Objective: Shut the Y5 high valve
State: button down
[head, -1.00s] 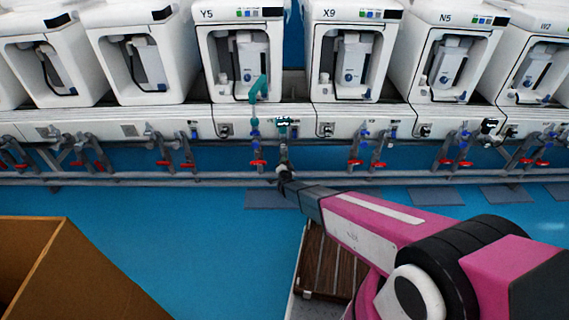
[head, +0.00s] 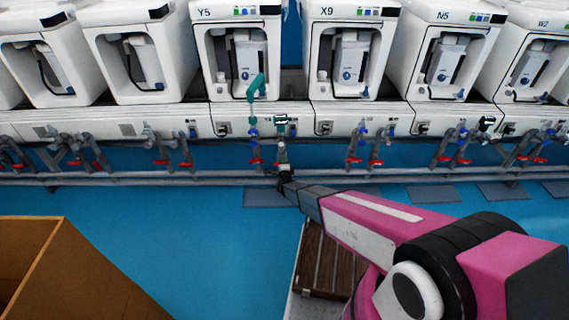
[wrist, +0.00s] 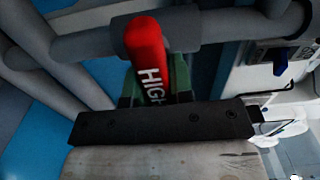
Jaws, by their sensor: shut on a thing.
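In the wrist view, a red handle (wrist: 146,48) with white lettering that begins "HIGH" stands between the green fingers of my gripper (wrist: 153,88). My gripper is shut on this handle. The handle's lower end is hidden behind the dark gripper body. In the head view, my gripper (head: 283,158) is small and its fingers are hard to make out.
Grey pipes (wrist: 90,50) run close around the handle. A long horizontal pipe (head: 400,174) passes below the valves. A brown box (head: 90,275) stands at the lower left, and a slatted wooden platform (head: 325,265) lies below my arm. Blue floor between them is open.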

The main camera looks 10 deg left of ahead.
jog(key=shift+f+m, duration=0.1)
jog(key=shift+m, duration=0.2)
jog(key=c, duration=1)
grip_release()
jog(key=shift+s, duration=0.1)
